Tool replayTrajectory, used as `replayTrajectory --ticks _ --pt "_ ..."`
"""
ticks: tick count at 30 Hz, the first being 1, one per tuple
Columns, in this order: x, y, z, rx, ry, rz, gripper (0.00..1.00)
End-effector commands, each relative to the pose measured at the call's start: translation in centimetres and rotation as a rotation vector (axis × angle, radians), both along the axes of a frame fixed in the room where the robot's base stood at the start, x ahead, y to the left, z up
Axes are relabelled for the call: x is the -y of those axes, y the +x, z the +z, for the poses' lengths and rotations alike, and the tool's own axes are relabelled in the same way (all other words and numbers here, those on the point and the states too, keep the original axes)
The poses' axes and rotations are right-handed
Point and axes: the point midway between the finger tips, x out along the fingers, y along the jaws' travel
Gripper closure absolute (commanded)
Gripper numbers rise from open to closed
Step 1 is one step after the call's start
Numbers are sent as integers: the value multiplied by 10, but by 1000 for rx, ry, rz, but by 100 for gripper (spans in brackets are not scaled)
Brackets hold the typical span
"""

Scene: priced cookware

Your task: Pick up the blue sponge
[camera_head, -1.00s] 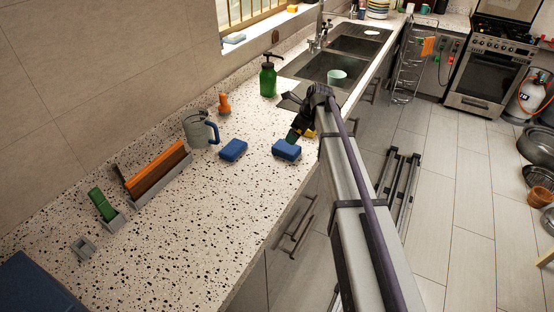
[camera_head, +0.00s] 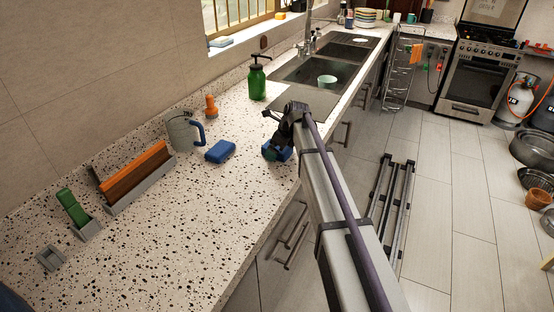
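Two blue sponges lie on the speckled counter (camera_head: 150,225). The left blue sponge (camera_head: 220,151) is in the open, right of the grey jug. The right blue sponge (camera_head: 284,155) is near the counter's front edge and partly hidden by my gripper (camera_head: 272,150). My gripper points down at this right sponge, over its left part. A small dark green patch shows at the fingertips. I cannot tell whether the fingers touch the sponge or how far apart they are.
A grey jug (camera_head: 182,134) with a blue handle, an orange-handled item (camera_head: 211,107) and a green soap bottle (camera_head: 257,80) stand behind the sponges. A grey holder with orange boards (camera_head: 135,175) is at left. The sink (camera_head: 318,76) lies beyond. The near counter is mostly clear.

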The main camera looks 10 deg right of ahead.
Motion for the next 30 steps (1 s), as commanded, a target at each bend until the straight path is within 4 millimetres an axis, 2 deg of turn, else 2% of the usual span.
replayTrajectory --ticks 1,7,17,30 --pt "-1 1 -5 0 0 0 0" --pt "-1 0 -1 0 0 0 0" --pt "-1 0 -5 0 0 1 0" --pt "-1 0 -4 0 0 1 40"
